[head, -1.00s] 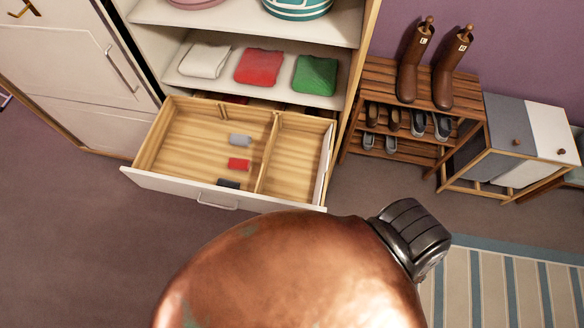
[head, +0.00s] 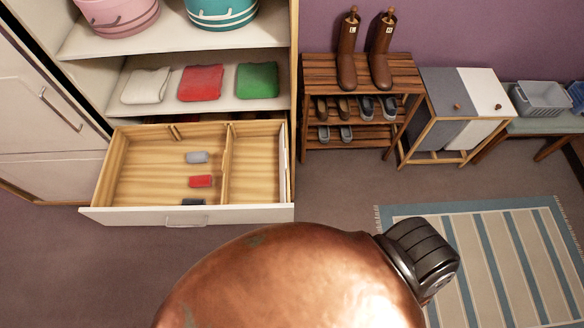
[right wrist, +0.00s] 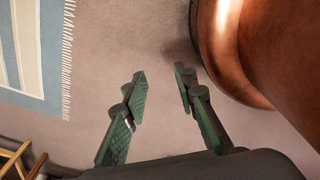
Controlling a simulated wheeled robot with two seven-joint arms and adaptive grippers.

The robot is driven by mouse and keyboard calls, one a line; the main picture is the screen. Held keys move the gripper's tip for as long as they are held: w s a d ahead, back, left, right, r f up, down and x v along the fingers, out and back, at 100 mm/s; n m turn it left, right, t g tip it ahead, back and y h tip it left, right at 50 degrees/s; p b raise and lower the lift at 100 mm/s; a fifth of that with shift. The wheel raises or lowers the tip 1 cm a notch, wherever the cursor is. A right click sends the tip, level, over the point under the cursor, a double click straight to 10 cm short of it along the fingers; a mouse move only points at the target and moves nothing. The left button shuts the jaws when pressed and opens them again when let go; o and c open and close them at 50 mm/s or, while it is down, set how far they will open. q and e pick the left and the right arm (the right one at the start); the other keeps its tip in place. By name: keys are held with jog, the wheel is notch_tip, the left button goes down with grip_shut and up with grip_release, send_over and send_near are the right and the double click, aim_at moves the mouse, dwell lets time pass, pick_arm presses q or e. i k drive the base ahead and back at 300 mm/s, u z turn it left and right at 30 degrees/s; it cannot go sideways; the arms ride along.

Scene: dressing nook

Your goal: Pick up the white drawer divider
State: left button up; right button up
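In the head view, the open drawer (head: 140,214) holds what looks like the white drawer divider (head: 283,152), a thin pale strip standing along the inside of its right wall. It is small here, so I cannot be sure of its shape. A wooden partition (head: 226,165) splits the drawer into a wide left and a narrow right compartment. My right gripper (right wrist: 160,75) shows only in the right wrist view. Its fingers are apart and empty, above the bare floor, away from the drawer. My left gripper is not in view.
Grey (head: 197,157), red (head: 201,181) and dark (head: 193,202) rolled items lie in the left compartment. Folded clothes (head: 201,83) lie on the shelf above. A shoe rack (head: 361,73) stands right of the wardrobe. The floor (head: 330,195) before the drawer is clear; a striped rug (head: 490,250) lies at right.

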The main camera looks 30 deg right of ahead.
aim_at(283, 157)
jog(key=z, duration=0.9)
jog(key=i, duration=0.5)
jog(key=z, duration=0.05)
